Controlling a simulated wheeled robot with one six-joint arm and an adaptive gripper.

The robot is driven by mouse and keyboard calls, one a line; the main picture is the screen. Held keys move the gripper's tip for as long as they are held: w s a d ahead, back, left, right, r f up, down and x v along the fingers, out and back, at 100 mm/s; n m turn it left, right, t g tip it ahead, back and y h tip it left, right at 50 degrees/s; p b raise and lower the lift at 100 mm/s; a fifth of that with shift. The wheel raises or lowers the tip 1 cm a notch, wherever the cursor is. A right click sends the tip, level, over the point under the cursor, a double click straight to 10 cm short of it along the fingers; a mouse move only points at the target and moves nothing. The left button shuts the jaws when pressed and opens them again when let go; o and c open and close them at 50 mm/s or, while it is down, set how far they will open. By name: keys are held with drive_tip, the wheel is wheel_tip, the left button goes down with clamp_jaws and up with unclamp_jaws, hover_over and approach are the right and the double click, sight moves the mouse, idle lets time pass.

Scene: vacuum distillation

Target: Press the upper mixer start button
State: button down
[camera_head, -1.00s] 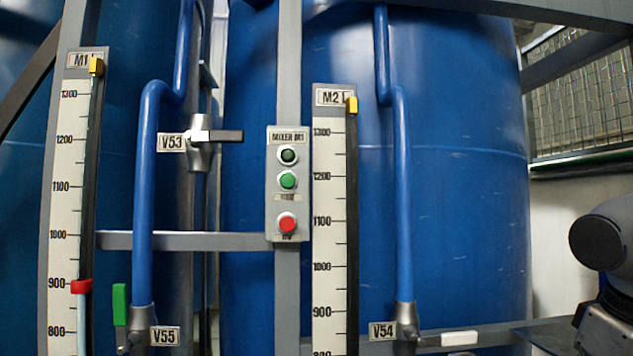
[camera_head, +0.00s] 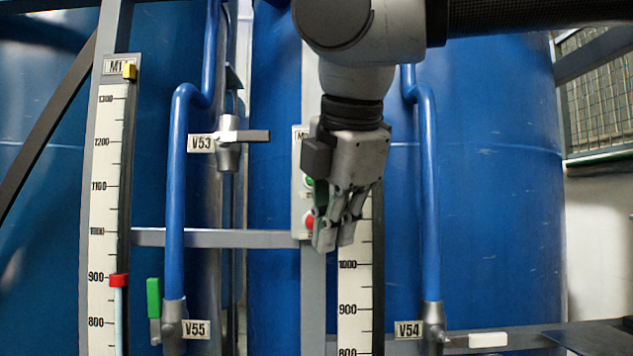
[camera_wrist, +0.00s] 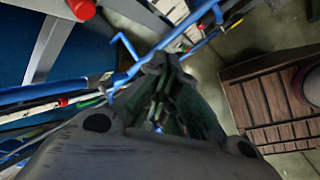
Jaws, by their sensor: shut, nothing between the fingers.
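The grey mixer panel (camera_head: 297,200) is on a post between two blue tanks in the head view, mostly hidden behind my gripper (camera_head: 334,238). Slivers of its green button (camera_head: 309,181) and red button (camera_head: 309,221) show at the gripper's left edge. The panel's top lamp or button is hidden. My gripper points down in front of the panel, with its fingers together and empty. I cannot tell whether it touches the panel. In the wrist view my gripper (camera_wrist: 161,65) shows its fingers together, and a red knob (camera_wrist: 80,8) is at the upper left.
Level scale M1 (camera_head: 105,200) is at the left and another scale (camera_head: 357,300) is behind and below my gripper. Blue pipes (camera_head: 175,200) and valve handles V53 (camera_head: 250,136), V55 (camera_head: 154,298) and V54 (camera_head: 488,340) surround the panel. A grey crossbar (camera_head: 210,238) meets the post.

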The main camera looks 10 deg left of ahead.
drive_tip(key=s+a+r+n+t, duration=0.1)
drive_tip(key=s+r+n+t, duration=0.2)
drive_tip(key=r+n, duration=0.8)
wheel_tip(320, 180, up, 3)
drive_tip(key=shift+a+f+n, duration=0.1)
drive_tip(key=shift+a+n, duration=0.25)
drive_tip(key=shift+n, duration=0.05)
drive_tip(key=w+r+x, duration=0.2)
drive_tip(key=x, duration=1)
drive_tip(key=shift+w+a+f, duration=0.15)
drive_tip(key=shift+w+f, duration=0.1)
drive_tip(key=shift+f, duration=0.05)
